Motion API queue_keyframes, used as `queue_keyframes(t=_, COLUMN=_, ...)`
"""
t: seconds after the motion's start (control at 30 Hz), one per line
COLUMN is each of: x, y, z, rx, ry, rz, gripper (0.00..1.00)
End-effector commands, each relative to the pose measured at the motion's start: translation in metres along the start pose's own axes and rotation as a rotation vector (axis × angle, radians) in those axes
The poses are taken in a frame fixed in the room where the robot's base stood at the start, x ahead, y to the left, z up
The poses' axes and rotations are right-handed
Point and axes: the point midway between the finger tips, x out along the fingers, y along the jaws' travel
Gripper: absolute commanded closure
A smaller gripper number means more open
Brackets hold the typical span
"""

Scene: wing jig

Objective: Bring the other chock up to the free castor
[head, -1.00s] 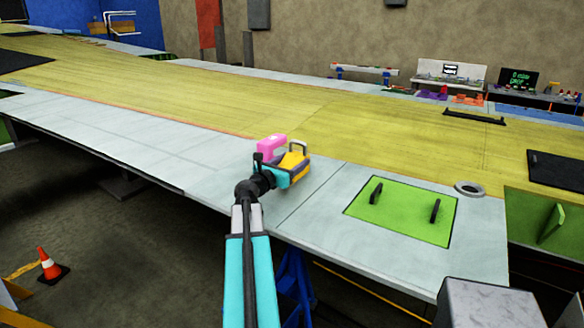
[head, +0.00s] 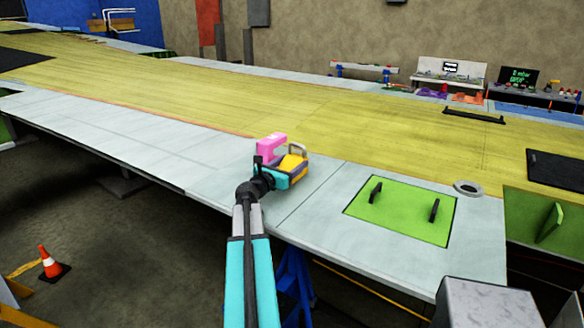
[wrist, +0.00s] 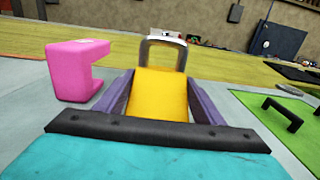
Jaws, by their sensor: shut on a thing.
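My gripper (head: 291,170) is over the pale grey edge of the wing, its purple fingers shut on a yellow wedge-shaped chock (wrist: 160,95) with a grey loop handle (wrist: 163,50). The chock also shows in the head view (head: 293,161). From these views I cannot tell whether it touches the panel. No castor and no second chock can be made out in either view.
A pink C-shaped block (wrist: 77,70) is just left of the gripper. A green hatch (head: 400,211) with two black handles lies to the right, near a grey ring (head: 468,188). A traffic cone (head: 50,262) stands on the floor at left.

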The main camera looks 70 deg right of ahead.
Motion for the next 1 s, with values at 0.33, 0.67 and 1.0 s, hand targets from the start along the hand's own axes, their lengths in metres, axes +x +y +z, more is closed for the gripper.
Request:
queue_keyframes(t=0.33, x=0.0, y=0.0, z=-0.015, rx=-0.001, ry=-0.004, rz=0.0, gripper=0.87)
queue_keyframes(t=0.67, x=0.0, y=0.0, z=-0.017, rx=-0.001, ry=-0.003, rz=0.0, gripper=0.87)
queue_keyframes(t=1.0, x=0.0, y=0.0, z=-0.019, rx=-0.001, ry=-0.001, rz=0.0, gripper=0.19)
